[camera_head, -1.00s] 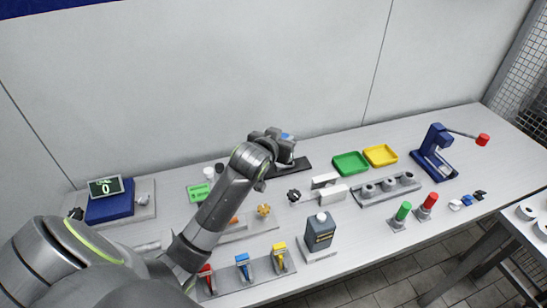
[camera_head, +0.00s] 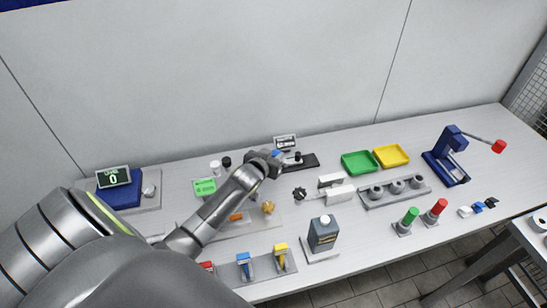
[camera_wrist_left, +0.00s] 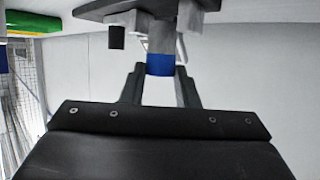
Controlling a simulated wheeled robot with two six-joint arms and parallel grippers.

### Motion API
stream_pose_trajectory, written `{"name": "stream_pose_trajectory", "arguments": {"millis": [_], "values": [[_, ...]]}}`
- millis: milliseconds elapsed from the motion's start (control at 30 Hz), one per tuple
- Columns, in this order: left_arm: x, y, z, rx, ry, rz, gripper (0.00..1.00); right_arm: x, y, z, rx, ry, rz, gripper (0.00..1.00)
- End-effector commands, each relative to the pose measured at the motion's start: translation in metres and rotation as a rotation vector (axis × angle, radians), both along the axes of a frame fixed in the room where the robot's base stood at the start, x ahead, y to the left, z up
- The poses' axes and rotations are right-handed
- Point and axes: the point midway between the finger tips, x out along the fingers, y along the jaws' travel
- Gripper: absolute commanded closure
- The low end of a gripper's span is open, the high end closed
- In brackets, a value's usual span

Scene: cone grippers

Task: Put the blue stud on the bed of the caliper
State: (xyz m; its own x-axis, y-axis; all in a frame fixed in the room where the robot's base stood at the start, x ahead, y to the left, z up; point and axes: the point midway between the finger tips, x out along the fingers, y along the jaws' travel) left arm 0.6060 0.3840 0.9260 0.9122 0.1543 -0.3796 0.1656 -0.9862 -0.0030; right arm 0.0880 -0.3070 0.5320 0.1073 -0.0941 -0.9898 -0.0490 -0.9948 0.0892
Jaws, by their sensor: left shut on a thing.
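The blue stud (camera_head: 277,153) is at the tip of my left gripper (camera_head: 271,158) in the head view. In the left wrist view the blue stud (camera_wrist_left: 160,65) sits between the two fingers of the left gripper (camera_wrist_left: 160,84), which is shut on it. The caliper (camera_head: 306,163) has a dark flat base and a small upright display (camera_head: 285,142) at the back of the table. The stud is at the caliper's left part; I cannot tell whether it touches the bed. Grey parts of the caliper (camera_wrist_left: 160,15) show just beyond the stud in the wrist view. My right gripper is not in view.
A black star knob (camera_head: 299,193) and white blocks (camera_head: 338,194) stand in front of the caliper. A green tray (camera_head: 360,163) and a yellow tray (camera_head: 391,156) lie to its right.

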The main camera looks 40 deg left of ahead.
Motion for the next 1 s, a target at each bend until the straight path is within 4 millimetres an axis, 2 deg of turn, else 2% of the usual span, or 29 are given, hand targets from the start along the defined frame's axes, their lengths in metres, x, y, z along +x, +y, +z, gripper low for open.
{"name": "stream_pose_trajectory", "arguments": {"millis": [133,533,567,700,1000], "values": [[0.000,0.000,-0.012,0.001,-0.001,-0.001,0.94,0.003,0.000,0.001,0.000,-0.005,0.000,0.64],[0.000,0.000,-0.018,0.001,-0.002,-0.001,0.94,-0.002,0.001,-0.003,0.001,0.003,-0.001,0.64],[0.000,0.000,-0.017,0.001,-0.002,-0.001,0.70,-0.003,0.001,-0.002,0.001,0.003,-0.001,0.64],[0.000,0.000,-0.016,0.001,-0.001,-0.001,0.51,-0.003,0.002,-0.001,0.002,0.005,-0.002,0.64],[0.000,0.000,-0.015,0.001,-0.002,-0.001,0.50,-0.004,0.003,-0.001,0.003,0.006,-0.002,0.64]]}}
